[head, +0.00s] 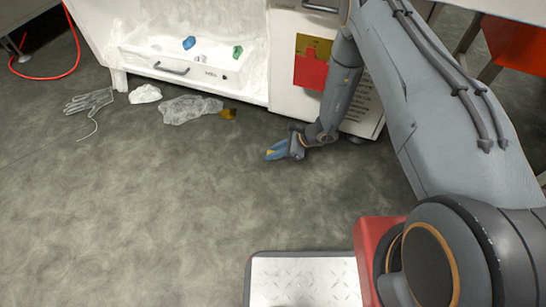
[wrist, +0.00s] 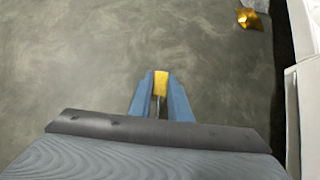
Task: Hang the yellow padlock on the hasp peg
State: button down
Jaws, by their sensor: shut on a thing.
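The yellow padlock (wrist: 161,82) is between my gripper's blue fingertips in the wrist view, with a thin grey part of it running back between the fingers. My gripper (wrist: 160,92) is shut on it. In the head view my gripper (head: 272,153) hangs low over the grey floor, in front of the white cabinet, and only a small bit of yellow shows at its tip. I cannot make out the hasp peg in either view.
A white drawer (head: 180,67) holds a blue thing (head: 189,43) and a green thing (head: 238,51). A yellow and red panel (head: 312,66) is on the cabinet front. A gold crumpled piece (head: 228,113), clear film (head: 190,109) and a glove (head: 90,101) lie on the floor.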

jog(key=shift+f, duration=1)
jog(key=shift+f, duration=0.15)
jog(key=c, duration=1.6)
grip_release()
jog(key=shift+c, duration=0.2)
jog(key=shift+f+b, duration=0.1)
jog(key=shift+b, duration=0.25)
jog(key=p+v, duration=0.2)
jog(key=v, duration=0.2)
jog(key=p+v, duration=0.2)
jog(key=v, duration=0.1)
jog(key=shift+w+d+r, duration=0.2)
jog(key=shift+d+r, duration=0.1)
